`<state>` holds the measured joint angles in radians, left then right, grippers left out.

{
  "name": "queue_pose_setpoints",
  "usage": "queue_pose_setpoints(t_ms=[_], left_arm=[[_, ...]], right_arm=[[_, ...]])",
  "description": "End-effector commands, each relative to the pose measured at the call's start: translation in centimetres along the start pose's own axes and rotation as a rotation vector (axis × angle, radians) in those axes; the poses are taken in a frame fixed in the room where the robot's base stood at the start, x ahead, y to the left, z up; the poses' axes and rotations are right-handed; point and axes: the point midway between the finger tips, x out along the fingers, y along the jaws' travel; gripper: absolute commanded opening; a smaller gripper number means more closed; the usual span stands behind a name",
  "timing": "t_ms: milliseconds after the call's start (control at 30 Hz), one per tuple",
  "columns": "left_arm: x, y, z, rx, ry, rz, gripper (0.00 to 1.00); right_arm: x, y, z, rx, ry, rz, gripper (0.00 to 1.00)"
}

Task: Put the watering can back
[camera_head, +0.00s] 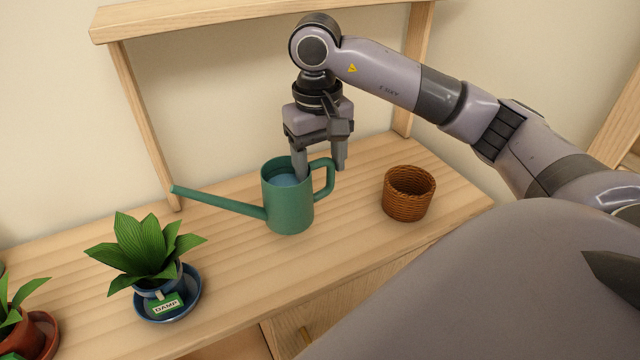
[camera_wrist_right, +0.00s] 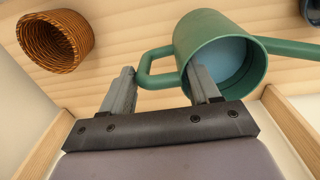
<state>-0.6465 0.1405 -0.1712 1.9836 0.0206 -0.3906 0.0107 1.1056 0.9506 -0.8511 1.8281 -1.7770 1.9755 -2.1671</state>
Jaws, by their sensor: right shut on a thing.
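The green watering can (camera_head: 288,208), with water inside, is upright over the wooden shelf top, its long spout pointing left. I cannot tell whether its base touches the wood. My right gripper (camera_head: 320,170) comes from above and is shut on the can at its handle side. One finger reaches inside the rim and the other is outside the handle. The can (camera_wrist_right: 218,48) and my right gripper (camera_wrist_right: 164,88) also show in the right wrist view. My left gripper is not in view.
A brown wicker basket (camera_head: 408,195) stands right of the can. A leafy plant (camera_head: 145,247) in a blue pot with a "DAMP" tag stands front left, and a terracotta-potted plant (camera_head: 22,325) is farther left. An upper wooden shelf (camera_head: 240,14) and its posts are behind.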

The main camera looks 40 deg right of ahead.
Motion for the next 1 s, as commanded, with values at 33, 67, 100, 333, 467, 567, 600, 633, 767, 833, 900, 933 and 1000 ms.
queue_pose_setpoints(t_ms=[33,67,100,333,467,567,600,633,767,833,900,933,1000], left_arm=[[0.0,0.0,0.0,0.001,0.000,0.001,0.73],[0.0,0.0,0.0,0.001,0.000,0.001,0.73],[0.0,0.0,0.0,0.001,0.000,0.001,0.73],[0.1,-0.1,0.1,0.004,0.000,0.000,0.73],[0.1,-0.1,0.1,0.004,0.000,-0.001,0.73],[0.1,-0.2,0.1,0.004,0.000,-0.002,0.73],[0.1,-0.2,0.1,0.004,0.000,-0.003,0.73],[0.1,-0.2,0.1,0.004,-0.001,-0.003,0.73],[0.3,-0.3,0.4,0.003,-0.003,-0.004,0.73],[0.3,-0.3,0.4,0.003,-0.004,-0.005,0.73],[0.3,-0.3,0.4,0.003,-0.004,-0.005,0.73],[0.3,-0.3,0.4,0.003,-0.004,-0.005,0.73],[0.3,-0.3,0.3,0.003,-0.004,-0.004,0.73]], right_arm=[[0.1,0.0,0.0,0.000,0.003,-0.002,0.00],[0.3,0.0,0.0,0.000,0.002,-0.001,0.00],[0.7,0.0,0.0,0.000,0.001,0.000,0.00],[3.9,-0.1,0.1,-0.001,-0.001,0.000,0.00],[4.3,-0.1,0.0,0.000,0.004,-0.001,0.00],[4.3,-0.1,0.0,0.000,0.004,-0.001,0.00],[4.3,-0.1,0.0,0.000,0.004,-0.001,0.00],[4.3,-0.1,0.0,0.000,0.004,-0.001,0.00],[4.8,-0.1,0.0,0.000,0.001,0.001,0.64],[4.7,-0.1,0.0,0.000,0.001,0.001,0.87],[4.7,-0.1,0.0,0.000,0.001,0.001,0.87],[4.7,-0.1,0.0,0.000,0.001,0.001,0.87],[4.7,-0.1,0.0,0.000,0.001,0.001,0.87]])
